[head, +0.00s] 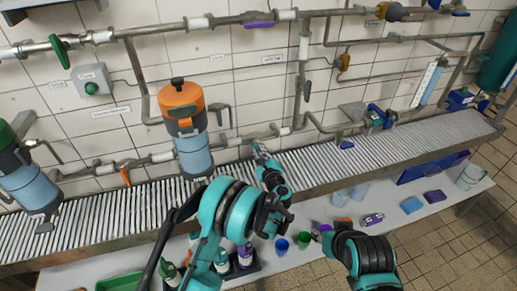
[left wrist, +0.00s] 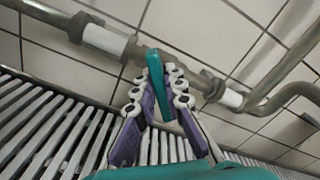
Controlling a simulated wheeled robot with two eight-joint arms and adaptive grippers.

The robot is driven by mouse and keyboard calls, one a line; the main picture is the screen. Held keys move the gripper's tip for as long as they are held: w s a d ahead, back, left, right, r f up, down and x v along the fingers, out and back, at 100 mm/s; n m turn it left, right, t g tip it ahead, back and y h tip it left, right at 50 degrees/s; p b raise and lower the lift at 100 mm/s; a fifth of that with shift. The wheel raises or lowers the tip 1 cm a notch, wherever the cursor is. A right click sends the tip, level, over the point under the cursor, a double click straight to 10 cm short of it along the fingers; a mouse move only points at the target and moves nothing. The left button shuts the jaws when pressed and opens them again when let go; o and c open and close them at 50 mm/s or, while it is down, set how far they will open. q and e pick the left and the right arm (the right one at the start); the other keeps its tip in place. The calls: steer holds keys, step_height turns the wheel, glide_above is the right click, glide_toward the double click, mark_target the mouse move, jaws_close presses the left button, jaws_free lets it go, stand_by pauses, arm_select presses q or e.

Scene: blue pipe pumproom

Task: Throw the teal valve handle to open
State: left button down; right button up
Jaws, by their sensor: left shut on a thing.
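The teal valve handle (left wrist: 155,72) sits on a valve in the grey wall pipe (left wrist: 192,78) in the left wrist view. It is a flat lever that stands out at an angle to the pipe, towards my wrist. My left gripper (left wrist: 167,92) is shut on the handle, with one purple-padded finger on each side. The handle's near end is partly hidden between the fingers. In the head view my left gripper (head: 260,152) is at the lower pipe, just above the roller conveyor, and the handle is too small to make out clearly.
The roller conveyor (head: 110,213) runs along the wall below the pipe. An orange-topped blue filter unit (head: 190,130) stands left of my left gripper. Bottles, cups and small boxes stand on the white bench (head: 440,208) in front. Other pipes and valves line the tiled wall.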

arm_select(q)
steer(key=n, duration=0.5)
steer(key=shift+a+f, duration=0.1)
steer(key=shift+f, duration=0.05)
steer(key=n, duration=0.5)
steer(key=shift+f, duration=0.1)
steer(key=shift+n, duration=0.3)
steer(key=c, duration=1.6)
jaws_free()
steer(key=shift+s, duration=0.1)
steer(key=v, duration=1.2)
